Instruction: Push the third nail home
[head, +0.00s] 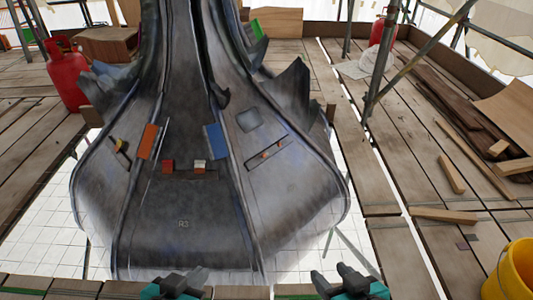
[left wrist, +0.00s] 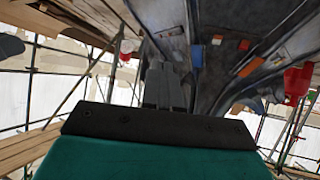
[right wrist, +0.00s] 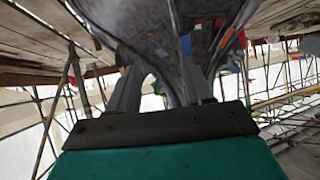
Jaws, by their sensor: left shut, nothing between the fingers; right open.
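The grey metal spire (head: 185,245) fills the middle of the head view, its flared lower part marked "R3". An orange strip (head: 147,141) and a blue strip (head: 214,140) lie on its seams. A red block (head: 167,166) and a white block (head: 200,166) sit on a dark ledge between them. A slot (head: 266,153) on the right panel holds a small orange-brown piece. I cannot make out a nail for certain. My left gripper (head: 181,284) is shut and empty near the front edge; its fingers show in the left wrist view (left wrist: 164,85). My right gripper (head: 341,283) is open and empty, also low in front.
A red gas cylinder (head: 67,75) stands at the left. A yellow bucket (head: 512,270), loose planks (head: 452,174) and scaffold poles (head: 383,50) are at the right. White gridded gaps surround the spire.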

